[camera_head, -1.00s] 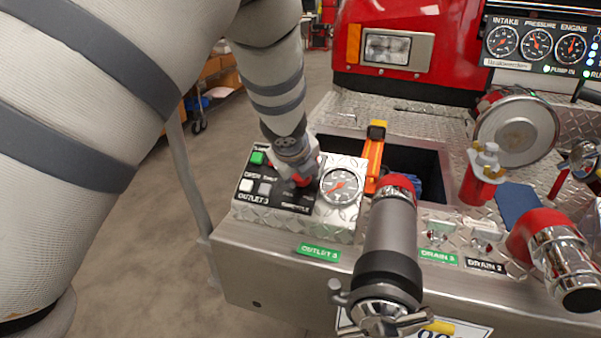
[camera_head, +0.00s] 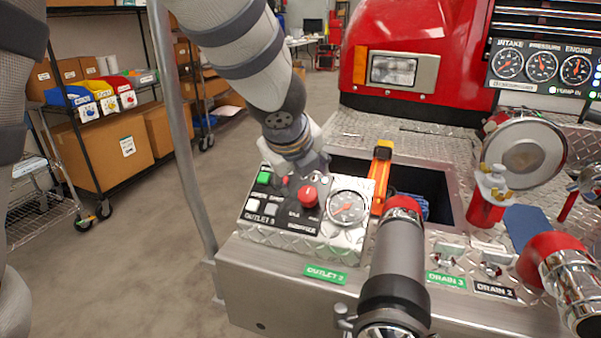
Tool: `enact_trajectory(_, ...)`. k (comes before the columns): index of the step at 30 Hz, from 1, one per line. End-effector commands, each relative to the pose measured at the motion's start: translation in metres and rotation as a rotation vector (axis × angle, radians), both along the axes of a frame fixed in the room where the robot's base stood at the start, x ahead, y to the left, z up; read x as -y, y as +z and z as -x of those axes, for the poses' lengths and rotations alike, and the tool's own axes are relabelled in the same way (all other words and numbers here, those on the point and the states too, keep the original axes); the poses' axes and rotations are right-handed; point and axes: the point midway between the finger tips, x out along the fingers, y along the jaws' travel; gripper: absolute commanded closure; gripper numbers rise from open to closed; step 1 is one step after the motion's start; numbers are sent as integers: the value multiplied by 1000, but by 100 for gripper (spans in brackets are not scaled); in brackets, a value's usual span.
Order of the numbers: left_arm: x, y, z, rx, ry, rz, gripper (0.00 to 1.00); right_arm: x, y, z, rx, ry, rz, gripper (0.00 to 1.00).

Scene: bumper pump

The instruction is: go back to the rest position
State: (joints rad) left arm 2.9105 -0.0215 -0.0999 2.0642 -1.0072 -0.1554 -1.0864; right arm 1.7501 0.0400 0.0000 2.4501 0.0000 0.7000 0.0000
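Whether the gripper touches the panel's back edge is unclear. My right gripper is not in view.
An orange tool (camera_head: 381,175) stands in the open well. A vertical metal rail (camera_head: 180,120) rises left of the bumper. Shelves with boxes (camera_head: 110,150) stand behind at left, with clear floor between.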

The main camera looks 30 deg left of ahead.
Motion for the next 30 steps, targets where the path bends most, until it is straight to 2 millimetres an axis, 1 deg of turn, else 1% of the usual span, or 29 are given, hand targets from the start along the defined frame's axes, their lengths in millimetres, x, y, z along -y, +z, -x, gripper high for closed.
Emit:
enact_trajectory(2,2,5,5,-1,-1,0,44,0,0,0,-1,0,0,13)
enact_trajectory(5,3,8,7,-3,-1,-1,44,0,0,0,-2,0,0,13)
enact_trajectory(15,3,7,7,-3,-1,-1,44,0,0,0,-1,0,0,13)
enact_trajectory(17,4,3,8,-9,5,9,44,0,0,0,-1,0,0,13)
enact_trajectory(19,11,-20,14,-40,39,70,44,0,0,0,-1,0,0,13)
enact_trajectory(20,17,-37,19,-62,69,117,44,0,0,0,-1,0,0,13)
enact_trajectory(21,26,-66,29,-102,129,198,44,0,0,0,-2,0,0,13)
enact_trajectory(23,43,-117,53,-175,266,343,44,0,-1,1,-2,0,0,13)
enact_trajectory(24,54,-152,74,-225,383,440,44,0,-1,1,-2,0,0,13)
enact_trajectory(26,69,-199,109,-294,585,569,44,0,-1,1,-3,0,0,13)
enact_trajectory(27,77,-227,135,-334,741,640,44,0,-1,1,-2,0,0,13)
enact_trajectory(29,86,-266,180,-378,996,717,44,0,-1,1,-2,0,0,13)
enact_trajectory(30,89,-287,211,-391,1174,748,44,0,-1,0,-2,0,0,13)
